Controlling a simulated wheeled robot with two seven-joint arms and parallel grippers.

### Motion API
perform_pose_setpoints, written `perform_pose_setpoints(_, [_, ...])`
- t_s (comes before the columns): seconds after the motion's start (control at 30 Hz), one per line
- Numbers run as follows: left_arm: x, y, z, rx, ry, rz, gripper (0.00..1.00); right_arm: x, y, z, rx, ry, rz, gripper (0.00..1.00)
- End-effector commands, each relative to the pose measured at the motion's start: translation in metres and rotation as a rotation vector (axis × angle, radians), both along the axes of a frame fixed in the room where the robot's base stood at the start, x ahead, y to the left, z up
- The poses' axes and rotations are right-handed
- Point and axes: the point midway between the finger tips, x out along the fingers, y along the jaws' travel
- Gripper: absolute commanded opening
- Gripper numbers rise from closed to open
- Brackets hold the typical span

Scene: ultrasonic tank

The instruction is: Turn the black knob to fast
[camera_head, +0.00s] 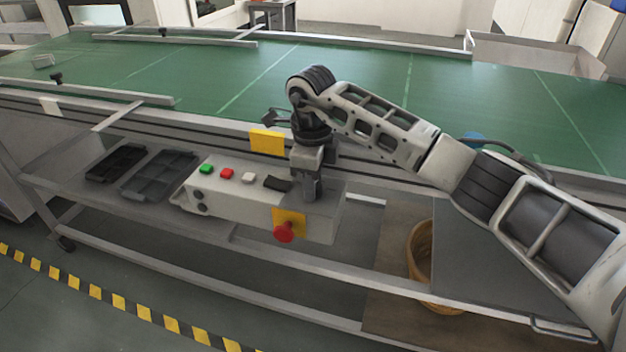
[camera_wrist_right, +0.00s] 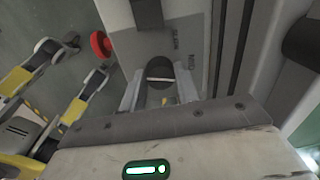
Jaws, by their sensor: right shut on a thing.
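The black knob (camera_wrist_right: 160,68) shows in the right wrist view as a dark round piece with a pale line across it, on the grey top of the control box (camera_wrist_right: 143,45). Small lettering stands beside the knob, too blurred to read surely. My right gripper (camera_wrist_right: 159,90) has one finger on each side of the knob and is shut on it. In the head view the right gripper (camera_head: 309,190) points down onto the right part of the control box (camera_head: 235,203) and hides the knob. My left gripper is not in view.
The box carries green (camera_head: 206,169), red (camera_head: 227,174) and white (camera_head: 249,178) buttons and a red emergency stop (camera_head: 284,232) on its front. Dark trays (camera_head: 158,174) lie left of it. A green conveyor (camera_head: 245,85) runs behind. A wicker basket (camera_head: 418,250) stands below right.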

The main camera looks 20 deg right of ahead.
Motion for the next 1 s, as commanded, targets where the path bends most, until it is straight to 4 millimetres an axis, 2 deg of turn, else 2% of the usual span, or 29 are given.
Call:
perform_pose_setpoints(0.6, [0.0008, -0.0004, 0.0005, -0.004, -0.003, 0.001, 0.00, 0.0014, -0.0004, 0.0006, -0.001, -0.002, -0.553, 0.09])
perform_pose_setpoints(1.0, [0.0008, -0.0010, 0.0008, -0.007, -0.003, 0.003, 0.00, 0.0018, -0.0005, 0.0008, -0.002, -0.001, -0.747, 0.09])
